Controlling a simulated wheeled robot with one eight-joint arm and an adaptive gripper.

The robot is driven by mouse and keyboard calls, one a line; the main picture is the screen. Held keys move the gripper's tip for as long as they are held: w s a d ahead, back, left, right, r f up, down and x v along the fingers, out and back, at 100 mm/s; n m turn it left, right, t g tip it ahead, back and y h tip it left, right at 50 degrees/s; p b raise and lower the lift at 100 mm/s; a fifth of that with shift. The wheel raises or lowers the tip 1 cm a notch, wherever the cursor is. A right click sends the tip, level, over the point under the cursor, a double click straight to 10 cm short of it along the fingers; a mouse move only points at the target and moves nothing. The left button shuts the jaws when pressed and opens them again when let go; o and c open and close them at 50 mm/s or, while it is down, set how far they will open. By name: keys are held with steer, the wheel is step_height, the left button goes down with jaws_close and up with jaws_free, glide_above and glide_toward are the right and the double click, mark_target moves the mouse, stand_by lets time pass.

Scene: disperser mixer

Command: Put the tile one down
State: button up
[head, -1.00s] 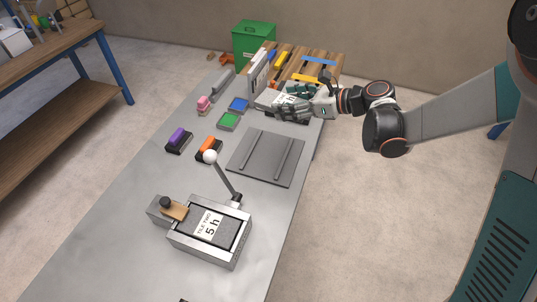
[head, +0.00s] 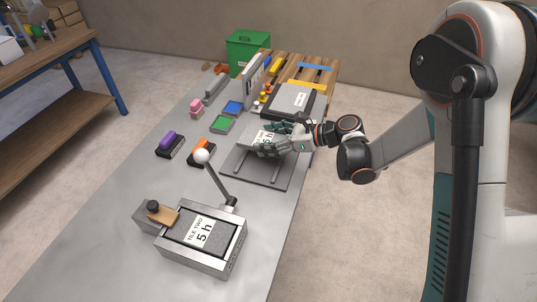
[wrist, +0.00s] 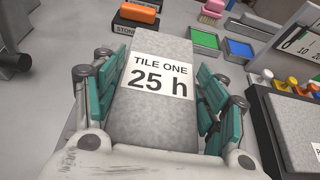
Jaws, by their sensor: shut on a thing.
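Tile one (wrist: 160,72) is a grey speckled slab with a white label reading "TILE ONE 25 h". My gripper (head: 272,143) is shut on it, with teal fingers along both sides in the wrist view (wrist: 163,95). In the head view, my gripper and tile one are over the far part of a flat grey plate with two raised rails (head: 245,166). The fingers partly hide the tile and plate there. I cannot tell whether the tile touches the rails.
Another grey slab (head: 293,98) lies behind. The rails' near end is clear.

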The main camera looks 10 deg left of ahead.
mark_target(269, 158)
steer(key=shift+f+b, duration=0.85)
steer(key=shift+f, duration=1.5)
steer(key=shift+f, duration=0.1)
steer(key=o, duration=1.5)
steer(key=shift+c, duration=0.2)
steer(key=shift+d, duration=0.15)
steer(key=p+v, duration=0.1)
steer(key=v, duration=0.2)
steer(key=p+v, duration=0.1)
steer(key=v, duration=0.3)
steer(key=p+v, duration=0.2)
steer(key=v, duration=0.1)
steer(key=shift+d+r, duration=0.1)
steer(key=shift+r, duration=0.25)
steer(key=shift+s+d+r, duration=0.1)
steer(key=shift+d+r, duration=0.1)
steer(key=shift+d, duration=0.45)
